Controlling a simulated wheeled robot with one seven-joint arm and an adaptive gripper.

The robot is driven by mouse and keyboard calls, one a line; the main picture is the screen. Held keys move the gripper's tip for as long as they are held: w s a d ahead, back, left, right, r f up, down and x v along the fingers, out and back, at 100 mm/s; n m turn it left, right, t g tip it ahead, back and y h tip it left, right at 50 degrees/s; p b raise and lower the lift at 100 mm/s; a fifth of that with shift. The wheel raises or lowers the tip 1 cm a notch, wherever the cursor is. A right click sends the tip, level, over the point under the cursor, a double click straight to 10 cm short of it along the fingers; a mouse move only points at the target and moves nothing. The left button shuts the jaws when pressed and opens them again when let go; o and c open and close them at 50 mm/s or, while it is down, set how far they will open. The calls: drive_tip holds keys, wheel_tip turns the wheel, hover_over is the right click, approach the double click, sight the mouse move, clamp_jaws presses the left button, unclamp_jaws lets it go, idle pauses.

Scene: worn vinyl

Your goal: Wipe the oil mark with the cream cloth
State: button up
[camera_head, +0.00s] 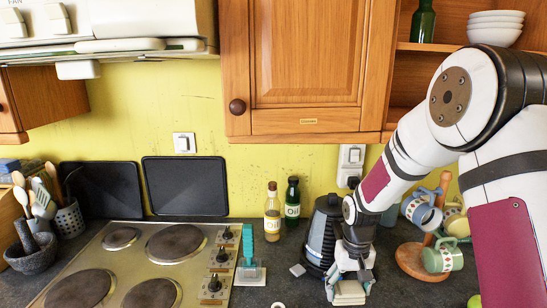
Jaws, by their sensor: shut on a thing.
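My gripper (349,274) hangs low over the dark worktop at the front, just right of centre. It is shut on the cream cloth (349,293), a small folded pale pad below its fingertips. I cannot tell whether the cloth touches the worktop.
A mug tree (413,259) with mugs stands to the right. Cabinets (305,60) hang above.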

sight(351, 297)
drive_tip(key=shift+a, duration=0.2)
drive_tip(key=s+p, duration=0.3)
drive_tip(key=shift+s+r, duration=0.2)
drive_tip(key=shift+r, duration=0.15)
drive_tip(key=shift+w+f, duration=0.1)
drive_tip(key=shift+f, duration=0.1)
drive_tip(key=shift+f+b, duration=0.7)
drive_tip(key=shift+f, duration=1.8)
